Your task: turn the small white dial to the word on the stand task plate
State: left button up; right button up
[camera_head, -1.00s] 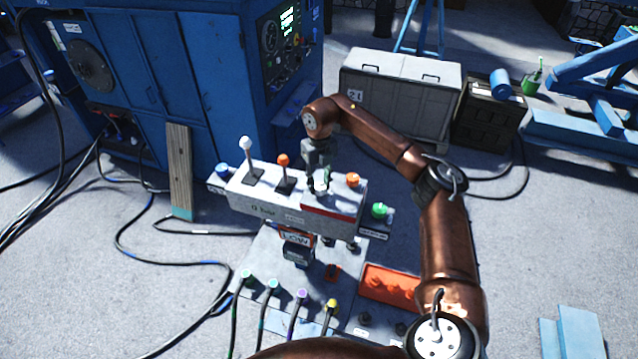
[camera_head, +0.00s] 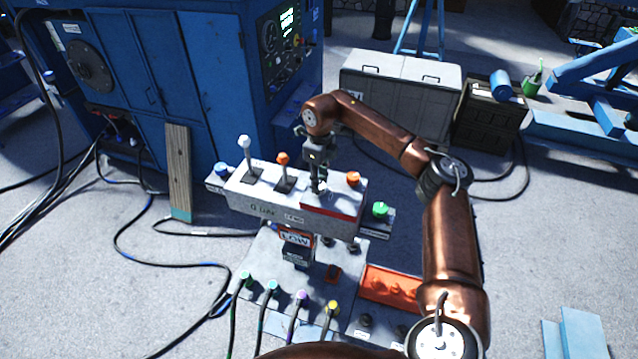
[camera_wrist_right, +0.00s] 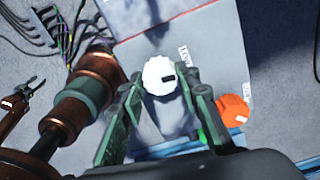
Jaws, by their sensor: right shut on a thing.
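The small white dial (camera_wrist_right: 160,76) has a ribbed rim and a dark mark on its top. It shows in the right wrist view between the two fingers of my right gripper (camera_wrist_right: 163,88), which is shut on it. In the head view my right gripper (camera_head: 319,184) points down at the right part of the console top (camera_head: 238,186), hiding most of the dial. The task plate (camera_head: 297,239) with an orange border is on the stand below the console; its word is too small to read surely. My left gripper (camera_wrist_right: 24,92) appears open and empty at the wrist view's left edge.
A white lever (camera_head: 245,143), an orange lever (camera_head: 283,159) and an orange knob (camera_head: 352,178) stand on the console. A green button (camera_head: 380,209) is to its right. Several cables plug into the lower panel (camera_head: 262,250). Small labels near the dial are hard to read.

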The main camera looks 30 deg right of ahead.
jog(key=shift+n, duration=0.8)
jog(key=o, duration=1.2)
jog(key=shift+c, duration=0.2)
jog(key=shift+r, duration=0.1)
notch_tip(320, 180, up, 12)
